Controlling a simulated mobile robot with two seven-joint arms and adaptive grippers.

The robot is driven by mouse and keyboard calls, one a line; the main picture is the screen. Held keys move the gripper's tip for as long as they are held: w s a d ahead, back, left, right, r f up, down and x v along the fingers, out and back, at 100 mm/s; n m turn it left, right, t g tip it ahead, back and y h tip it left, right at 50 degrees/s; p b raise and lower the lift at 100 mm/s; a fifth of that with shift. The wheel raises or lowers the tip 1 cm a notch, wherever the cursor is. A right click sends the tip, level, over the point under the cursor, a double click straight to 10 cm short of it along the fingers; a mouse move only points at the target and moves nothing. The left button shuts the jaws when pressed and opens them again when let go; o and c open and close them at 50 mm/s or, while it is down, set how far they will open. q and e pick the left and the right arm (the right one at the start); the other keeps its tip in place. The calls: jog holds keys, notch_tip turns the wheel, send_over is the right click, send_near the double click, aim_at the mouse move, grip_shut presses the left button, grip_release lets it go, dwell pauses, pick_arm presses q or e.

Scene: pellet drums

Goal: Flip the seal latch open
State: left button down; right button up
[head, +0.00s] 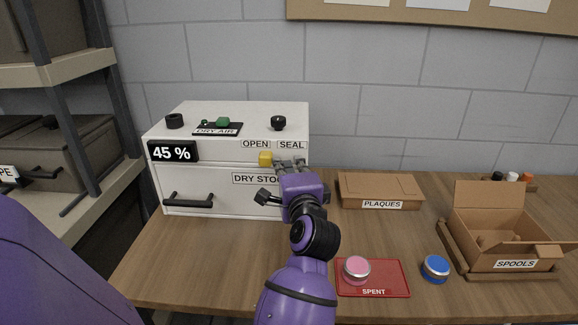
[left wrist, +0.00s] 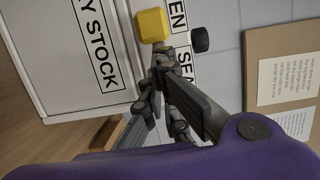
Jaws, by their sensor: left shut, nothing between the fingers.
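The latch's yellow block (head: 265,159) is on the white cabinet's (head: 235,190) front, just below the OPEN label (head: 256,144) and left of the SEAL label (head: 291,145). It also shows as a yellow block (left wrist: 151,25) in the left wrist view, beside the partly hidden OPEN label. My left gripper (head: 289,163) is shut and empty just right of the block, below SEAL. In the left wrist view, its fingertips (left wrist: 164,58) are very close to the block; I cannot tell whether they touch. The latch's mount is hidden behind the gripper. My right gripper is not in view.
A display reading 45 % (head: 172,152) and a drawer handle (head: 188,201) are left on the cabinet. A PLAQUES box (head: 380,188), SPOOLS box (head: 490,222), red SPENT tray (head: 392,279) with a pink-topped tin, and a blue tin (head: 435,268) stand to the right.

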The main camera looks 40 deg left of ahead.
pick_arm(q)
jog(key=s+d+b, duration=0.4)
jog(key=s+d, duration=0.1)
jog(key=d, duration=0.5)
jog(key=shift+d, duration=0.25)
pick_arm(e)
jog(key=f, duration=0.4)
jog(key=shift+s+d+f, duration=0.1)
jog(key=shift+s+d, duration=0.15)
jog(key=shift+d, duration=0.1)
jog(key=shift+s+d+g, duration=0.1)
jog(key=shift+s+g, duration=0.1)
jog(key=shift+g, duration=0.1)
pick_arm(q)
jog(key=shift+f, duration=0.1)
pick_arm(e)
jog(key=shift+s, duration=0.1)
